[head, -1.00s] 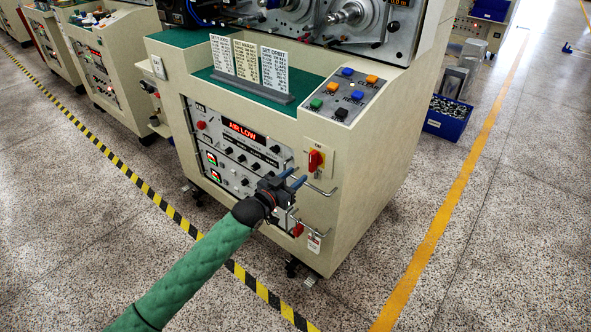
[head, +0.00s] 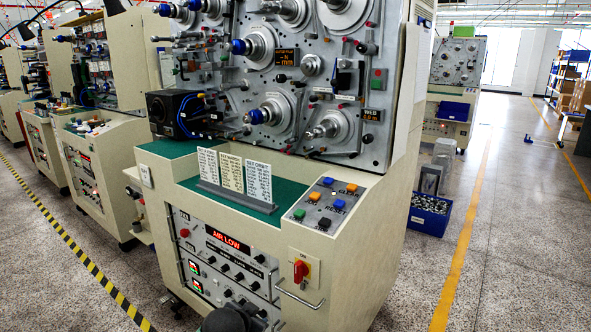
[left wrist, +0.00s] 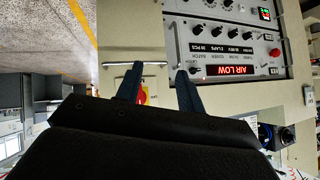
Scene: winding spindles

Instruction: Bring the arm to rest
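My left arm's dark wrist end (head: 230,319) shows at the bottom edge of the head view, in front of the machine's lower control panel; its fingers cannot be made out there. In the left wrist view my left gripper (left wrist: 158,88) has two blue fingers apart with nothing between them. Beyond them are the cream cabinet front, the red rotary switch (left wrist: 143,97), partly hidden by a finger, and the panel with the lit AIR LOW display (left wrist: 228,70). The red switch (head: 301,271) is fully visible in the head view. My right gripper is not in view.
The winding machine (head: 350,230) stands close ahead, with metal handles (head: 300,298) on its front and spindles above. A blue bin (head: 428,214) of small parts is on the floor to its right. Open floor (head: 520,250) lies right of the yellow line.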

